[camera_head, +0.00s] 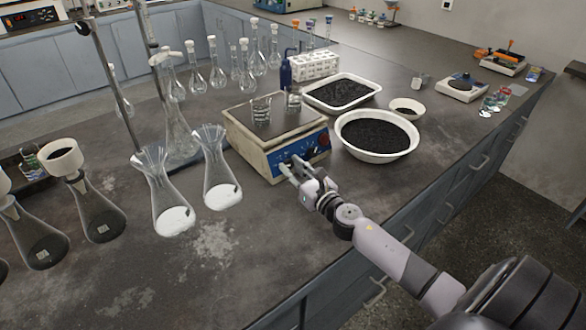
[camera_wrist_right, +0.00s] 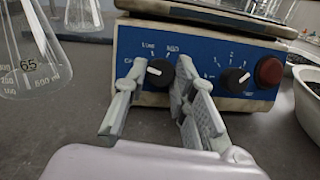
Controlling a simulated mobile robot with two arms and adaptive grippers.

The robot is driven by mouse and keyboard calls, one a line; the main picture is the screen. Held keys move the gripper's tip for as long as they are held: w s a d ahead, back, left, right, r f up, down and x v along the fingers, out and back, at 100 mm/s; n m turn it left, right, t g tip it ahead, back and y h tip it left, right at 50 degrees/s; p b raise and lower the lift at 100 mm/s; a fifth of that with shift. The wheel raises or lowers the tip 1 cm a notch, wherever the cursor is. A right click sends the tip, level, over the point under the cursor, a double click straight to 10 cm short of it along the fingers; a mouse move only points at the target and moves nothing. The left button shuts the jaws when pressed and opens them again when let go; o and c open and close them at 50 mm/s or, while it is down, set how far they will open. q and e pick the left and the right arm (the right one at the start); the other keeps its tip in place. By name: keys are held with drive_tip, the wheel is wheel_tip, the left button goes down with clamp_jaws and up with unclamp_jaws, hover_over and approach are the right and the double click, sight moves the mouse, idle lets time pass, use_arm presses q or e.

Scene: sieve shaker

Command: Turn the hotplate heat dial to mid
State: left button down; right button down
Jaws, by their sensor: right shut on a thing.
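The hotplate (camera_head: 250,158) is a cream box with a blue front panel (camera_wrist_right: 205,62) and a flat top. The panel carries a left black dial (camera_wrist_right: 160,73), a right black dial (camera_wrist_right: 234,81) and a red button (camera_wrist_right: 268,72). My right gripper (camera_head: 291,167) is at the panel, its fingers (camera_wrist_right: 157,84) on either side of the left dial and shut on it. The left dial's white mark points up and left; the right dial's points up and right. Their printed labels are too small to read surely. My left gripper is out of view.
Two beakers (camera_head: 261,110) stand on the hotplate. Glass flasks (camera_head: 222,182) stand close on its left. A white bowl of black grains (camera_head: 376,135) is close on its right, with a tray (camera_head: 342,92) behind. The bench front near my right arm is clear.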

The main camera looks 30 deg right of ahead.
drive_tip(key=m+p, duration=0.1)
drive_tip(key=m, duration=0.1)
drive_tip(key=m+h+p, duration=0.1)
drive_tip(key=shift+a+r+m+h+p, duration=0.1)
drive_tip(key=shift+r+m+h+p, duration=0.2)
drive_tip(key=shift+m+p, duration=0.1)
drive_tip(key=m+g+h+p, duration=0.1)
drive_tip(key=m+p, duration=0.1)
drive_tip(key=m, duration=0.1)
drive_tip(key=shift+a, duration=0.1)
drive_tip(key=m+g+p, duration=0.1)
drive_tip(key=m+p, duration=0.3)
drive_tip(key=m+g+h+p, duration=0.1)
drive_tip(key=m+g+p, duration=0.1)
drive_tip(key=m+p, duration=0.2)
drive_tip(key=m+g+h+p, duration=0.1)
drive_tip(key=m+p, duration=0.3)
drive_tip(key=shift+w+a+r+m, duration=0.1)
drive_tip(key=shift+w+r+m, duration=0.05)
drive_tip(key=shift+r+m, duration=0.2)
drive_tip(key=shift+m+g+p, duration=0.5)
drive_tip(key=shift+m+p, duration=0.45)
drive_tip(key=shift+p, duration=0.25)
drive_tip(key=shift+f+m+y+p, duration=0.1)
drive_tip(key=shift+m+y+p, duration=0.2)
